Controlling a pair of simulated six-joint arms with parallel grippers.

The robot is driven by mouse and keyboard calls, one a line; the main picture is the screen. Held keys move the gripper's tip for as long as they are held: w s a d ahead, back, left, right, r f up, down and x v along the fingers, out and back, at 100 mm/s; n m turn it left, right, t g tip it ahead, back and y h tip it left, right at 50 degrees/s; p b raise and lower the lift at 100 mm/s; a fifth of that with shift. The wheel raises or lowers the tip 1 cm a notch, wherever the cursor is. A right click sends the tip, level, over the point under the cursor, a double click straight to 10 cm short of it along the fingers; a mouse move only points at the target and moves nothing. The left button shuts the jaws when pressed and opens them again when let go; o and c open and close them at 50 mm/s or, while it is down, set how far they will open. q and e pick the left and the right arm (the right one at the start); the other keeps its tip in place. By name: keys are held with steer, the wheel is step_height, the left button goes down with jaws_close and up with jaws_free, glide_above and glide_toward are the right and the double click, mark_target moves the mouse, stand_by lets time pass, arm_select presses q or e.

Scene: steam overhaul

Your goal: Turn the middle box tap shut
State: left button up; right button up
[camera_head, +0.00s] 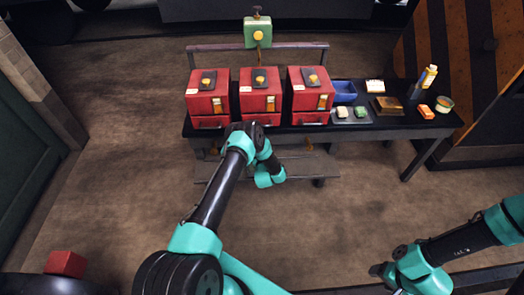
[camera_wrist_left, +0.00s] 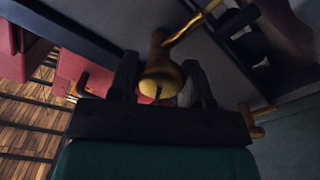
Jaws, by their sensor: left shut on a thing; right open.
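Three red boxes stand in a row on a dark bench; the middle box (camera_head: 259,97) has a dark top plate with a yellow knob. The middle box tap is hidden behind my left arm in the head view. In the left wrist view a brass tap (camera_wrist_left: 160,82) sits between the two dark fingers of my left gripper (camera_wrist_left: 163,70), which is shut on it. A brass stem runs from it to the upper right. How far the tap is turned cannot be told. My right gripper (camera_head: 379,270) is open and empty at the lower right, far from the boxes.
The left red box (camera_head: 207,105) and right red box (camera_head: 310,103) flank the middle one. A green box (camera_head: 257,33) stands above the rail behind. A blue tray (camera_head: 344,91), sponges and a bottle (camera_head: 428,77) stand at the bench's right. A second brass fitting (camera_wrist_left: 256,122) shows in the wrist view.

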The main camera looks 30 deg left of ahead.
arm_select(q)
steer(key=m, duration=0.6)
stand_by(0.5)
steer(key=o, duration=0.9)
steer(key=shift+s+d, duration=0.1)
steer(key=v, duration=1.7)
steer(key=shift+s, duration=0.1)
